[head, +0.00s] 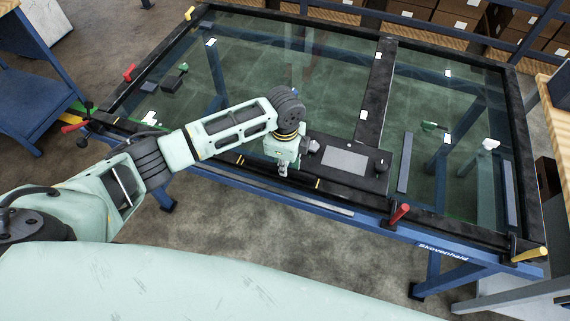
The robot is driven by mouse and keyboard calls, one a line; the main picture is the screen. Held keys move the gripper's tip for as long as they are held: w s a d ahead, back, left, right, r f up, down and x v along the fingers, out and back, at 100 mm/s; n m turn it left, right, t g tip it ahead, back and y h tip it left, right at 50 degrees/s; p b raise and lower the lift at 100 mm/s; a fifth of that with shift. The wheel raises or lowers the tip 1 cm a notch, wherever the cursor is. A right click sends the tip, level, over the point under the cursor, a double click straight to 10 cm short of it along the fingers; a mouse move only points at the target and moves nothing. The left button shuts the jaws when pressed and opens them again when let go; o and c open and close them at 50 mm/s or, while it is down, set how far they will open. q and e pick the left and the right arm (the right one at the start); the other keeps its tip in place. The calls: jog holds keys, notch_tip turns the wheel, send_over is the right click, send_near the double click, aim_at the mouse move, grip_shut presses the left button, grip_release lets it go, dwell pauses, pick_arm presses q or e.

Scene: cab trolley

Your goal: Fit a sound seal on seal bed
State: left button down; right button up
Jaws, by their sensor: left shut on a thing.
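My left gripper (283,168) points down at the front edge of a large glazed frame, just left of a black panel. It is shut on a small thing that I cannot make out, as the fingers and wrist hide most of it. The black panel (350,182) carries a light grey rectangle (345,159) and a dark knob (381,165). A small pale grey piece (321,144) shows just right of the gripper. I cannot tell which part is the seal bed, and no seal is clearly recognisable. My right gripper is out of view.
The dark frame (448,44) holds green-tinted glass on a blue trolley (440,252). Red handles (399,214) and yellow handles (529,255) stick up at its edges. A dark crossbar (375,90) divides the glass. A blue bench (35,95) stands at left. Shelved boxes (465,8) stand behind.

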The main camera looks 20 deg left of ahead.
pick_arm(q)
jog(key=c, duration=1.7)
grip_release()
jog(key=shift+o, duration=0.3)
